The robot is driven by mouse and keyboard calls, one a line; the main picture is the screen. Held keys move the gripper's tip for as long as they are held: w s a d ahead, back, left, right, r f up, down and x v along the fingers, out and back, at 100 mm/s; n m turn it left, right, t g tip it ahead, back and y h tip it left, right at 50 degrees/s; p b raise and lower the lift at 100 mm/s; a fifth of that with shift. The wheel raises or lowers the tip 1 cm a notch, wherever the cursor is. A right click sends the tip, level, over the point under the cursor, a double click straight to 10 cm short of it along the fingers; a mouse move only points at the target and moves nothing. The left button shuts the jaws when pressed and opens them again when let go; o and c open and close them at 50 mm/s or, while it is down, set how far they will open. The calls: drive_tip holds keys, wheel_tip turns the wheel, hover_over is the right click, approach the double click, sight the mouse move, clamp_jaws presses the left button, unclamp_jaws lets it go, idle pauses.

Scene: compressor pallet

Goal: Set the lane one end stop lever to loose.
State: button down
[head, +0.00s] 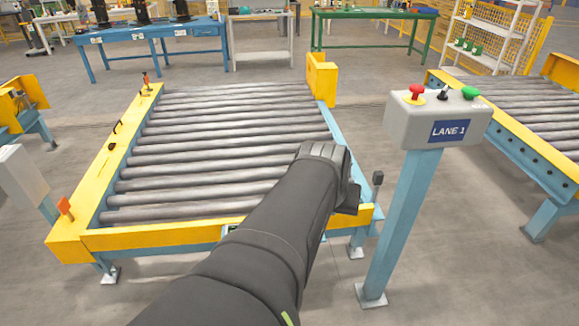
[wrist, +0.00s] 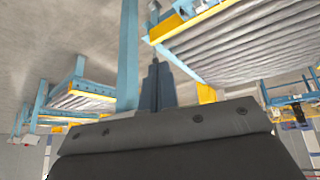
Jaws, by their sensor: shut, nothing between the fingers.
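The lane one roller conveyor (head: 165,238) has a yellow frame and grey rollers. A dark-headed lever (head: 377,179) stands upright at its front right corner, just right of my gripper; I cannot tell for sure that it is the end stop lever. An orange tab (head: 65,206) sits at the front left corner. My gripper (head: 350,200) hangs over the front right corner, partly hidden by my arm. In the wrist view my gripper (wrist: 157,72) shows its two dark fingers together, with nothing between them. Any touch with the lever cannot be made out.
A grey LANE 1 control box (head: 437,118) with red, black and green controls stands on a blue post (head: 402,225) right of my gripper. A yellow block (head: 321,78) stands at the conveyor's far right. Another conveyor (head: 530,140) is farther right. Floor in front is clear.

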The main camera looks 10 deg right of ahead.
drive_tip(key=w+d+f+n+g+h, duration=0.1)
drive_tip(key=w+f+n+g, duration=0.1)
drive_tip(key=w+f+n, duration=0.7)
drive_tip(key=w+d+f+n+g+h, duration=0.1)
drive_tip(key=w+f+n+g, duration=0.3)
drive_tip(key=w, duration=0.8)
drive_tip(key=w+a+f+n+h, duration=0.1)
drive_tip(key=w+a+f+n, duration=0.2)
drive_tip(key=f, duration=0.6)
drive_tip(key=w+a+f+n+t+h, duration=0.1)
drive_tip(key=w+a+f+n, duration=0.2)
drive_tip(key=f, duration=0.7)
drive_tip(key=w+a+f+n+t+h, duration=0.1)
drive_tip(key=w+a+f+n+h, duration=0.1)
drive_tip(key=w+f+n, duration=0.3)
wheel_tip(320, 180, down, 4)
drive_tip(key=shift+a+f, duration=0.25)
drive_tip(key=shift+a, duration=0.25)
drive_tip(key=shift+w, duration=0.1)
drive_tip(key=x, duration=1)
drive_tip(key=d, duration=0.2)
drive_tip(key=shift+w+d+r, duration=0.1)
drive_tip(key=shift+w+d, duration=0.15)
drive_tip(key=shift+w, duration=0.05)
drive_tip(key=shift+w+d, duration=0.15)
drive_tip(key=shift+d, duration=0.6)
